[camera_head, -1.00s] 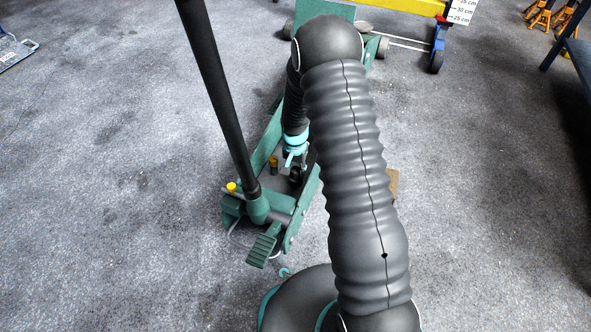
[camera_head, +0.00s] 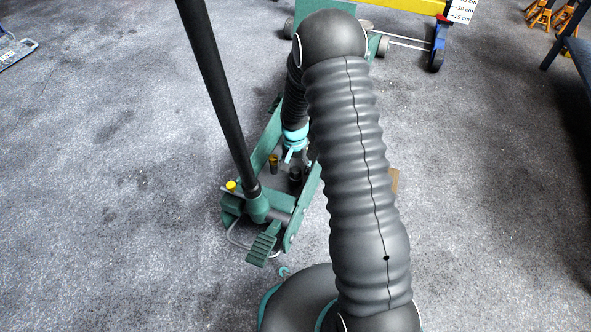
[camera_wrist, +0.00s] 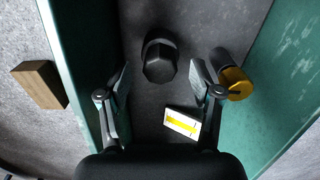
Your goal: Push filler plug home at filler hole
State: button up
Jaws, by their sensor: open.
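The filler plug, a black knob with a faceted head (camera_wrist: 160,62), stands on the dark floor between the green side plates of the jack (camera_wrist: 285,75). In the head view it is a small dark shape (camera_head: 295,174) just below my gripper. In the wrist view a dark collar shows behind its head; how deep it sits in the filler hole cannot be told. My gripper (camera_wrist: 161,82) is open and empty, its fingers apart on either side of the plug's line and clear of it. In the head view my gripper (camera_head: 297,157) is partly hidden by my arm.
A brass-capped cylinder (camera_wrist: 235,82) stands close to the right finger in the wrist view. A white and yellow label (camera_wrist: 183,124) lies between the plates. A wooden block (camera_wrist: 40,84) is outside the left plate. The black jack handle (camera_head: 220,95) rises left of my arm.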

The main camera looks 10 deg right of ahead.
aim_at(295, 170)
notch_tip(295, 170, up, 10)
dwell(0.4)
dwell(0.4)
jog(key=s+r+n+g, duration=0.1)
jog(key=s+r+n, duration=0.15)
jog(key=s, duration=0.45)
jog(key=s+r+n+t+p, duration=0.1)
jog(key=s+r+t+p, duration=0.1)
jog(key=s+r, duration=0.5)
jog(key=s+r+n+t+p, duration=0.1)
jog(key=s+r+p, duration=0.4)
jog(key=r, duration=1.2)
jog(key=s+r+n+t+p, duration=0.1)
jog(key=s+r+t+p, duration=0.2)
jog(key=s+r, duration=0.8)
jog(key=shift+s+r+t, duration=0.15)
jog(key=shift+r+t, duration=0.15)
jog(key=shift+r, duration=0.45)
